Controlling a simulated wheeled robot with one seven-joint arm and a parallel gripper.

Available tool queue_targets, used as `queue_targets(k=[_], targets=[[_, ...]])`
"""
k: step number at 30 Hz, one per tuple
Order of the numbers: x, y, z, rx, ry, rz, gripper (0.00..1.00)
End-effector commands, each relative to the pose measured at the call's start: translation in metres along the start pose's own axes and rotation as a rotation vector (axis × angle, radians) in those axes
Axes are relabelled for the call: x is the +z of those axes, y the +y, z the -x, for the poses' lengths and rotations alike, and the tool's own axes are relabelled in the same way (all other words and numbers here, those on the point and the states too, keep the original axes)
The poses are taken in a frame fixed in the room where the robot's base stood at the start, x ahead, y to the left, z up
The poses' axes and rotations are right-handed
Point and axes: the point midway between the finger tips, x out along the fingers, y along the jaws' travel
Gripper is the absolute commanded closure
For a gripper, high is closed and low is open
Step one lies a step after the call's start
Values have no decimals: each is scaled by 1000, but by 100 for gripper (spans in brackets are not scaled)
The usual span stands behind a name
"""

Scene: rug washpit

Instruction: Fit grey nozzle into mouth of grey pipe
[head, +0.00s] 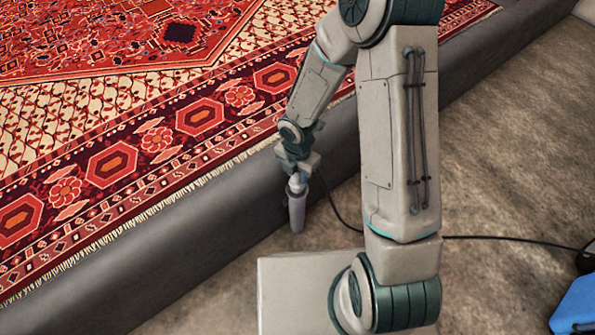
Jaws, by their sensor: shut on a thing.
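My gripper (298,168) is at the lower end of my arm, beside the dark grey kerb, pointing down. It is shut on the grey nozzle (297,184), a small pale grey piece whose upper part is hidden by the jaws. Directly below is the grey pipe (297,214), a darker, upright tube close to the kerb. The nozzle's lower end meets or overlaps the pipe's top in this view. I cannot tell whether it is inside the mouth or just above it; the mouth itself is hidden.
The dark grey kerb (190,232) runs diagonally beside the pipe. A fringed red patterned rug (120,110) lies beyond it. A black hose (490,237) crosses the brown floor (510,140) behind my arm. A blue object (575,305) is at lower right.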

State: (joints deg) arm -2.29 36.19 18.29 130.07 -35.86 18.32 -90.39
Motion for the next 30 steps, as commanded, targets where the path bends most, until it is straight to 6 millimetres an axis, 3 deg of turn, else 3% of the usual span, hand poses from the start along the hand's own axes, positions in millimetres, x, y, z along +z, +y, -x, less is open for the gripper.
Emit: queue_targets(k=[30], targets=[[0,0,-27,0,0,0,95]])
